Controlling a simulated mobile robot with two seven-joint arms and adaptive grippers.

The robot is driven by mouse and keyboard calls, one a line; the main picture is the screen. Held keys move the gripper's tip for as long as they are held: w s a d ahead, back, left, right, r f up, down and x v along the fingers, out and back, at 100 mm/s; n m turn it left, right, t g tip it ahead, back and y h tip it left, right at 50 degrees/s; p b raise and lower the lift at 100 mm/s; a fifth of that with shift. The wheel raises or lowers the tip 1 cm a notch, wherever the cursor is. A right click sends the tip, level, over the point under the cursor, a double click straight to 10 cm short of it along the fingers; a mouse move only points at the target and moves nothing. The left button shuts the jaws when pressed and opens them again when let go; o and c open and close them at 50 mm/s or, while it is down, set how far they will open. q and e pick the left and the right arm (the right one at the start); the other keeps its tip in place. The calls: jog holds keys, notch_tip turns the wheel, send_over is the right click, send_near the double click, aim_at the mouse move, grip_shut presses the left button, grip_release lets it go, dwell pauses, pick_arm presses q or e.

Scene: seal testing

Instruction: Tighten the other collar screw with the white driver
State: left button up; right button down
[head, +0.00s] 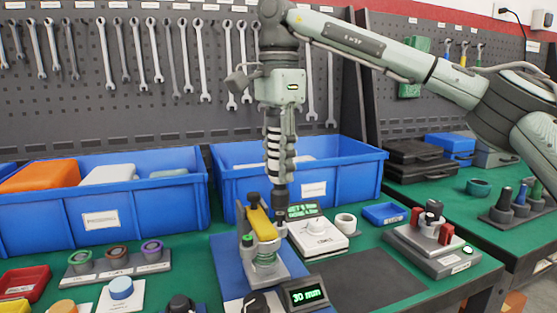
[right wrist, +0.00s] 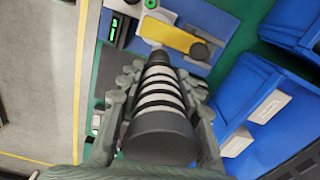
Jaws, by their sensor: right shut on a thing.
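My right gripper (head: 276,150) hangs upright over the bench, shut on the white driver (head: 273,137), whose handle has black and white bands. The driver points straight down. Its dark lower end is just right of the yellow arm of the test fixture (head: 265,260); I cannot tell whether it touches a screw. In the right wrist view the fingers (right wrist: 160,85) lie on both sides of the banded driver (right wrist: 160,112), and the fixture's yellow arm (right wrist: 170,34) is beyond it. The collar screws are too small or hidden to make out. My left gripper is not in view.
Blue bins (head: 118,221) stand behind the fixture. A white gauge box (head: 318,240) is close on its right and a 30 mm display (head: 304,294) in front. A holder with ring seals (head: 117,265) is at left. A dark mat (head: 365,281) at right is clear.

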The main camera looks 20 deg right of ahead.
jog(key=shift+f+b, duration=0.6)
jog(key=shift+f, duration=0.45)
dwell(1.2)
jog(key=shift+f+p, duration=0.4)
jog(key=shift+p, duration=0.4)
dwell(2.7)
jog(key=shift+f, duration=0.15)
dwell(0.9)
jog(key=shift+r, duration=2.6)
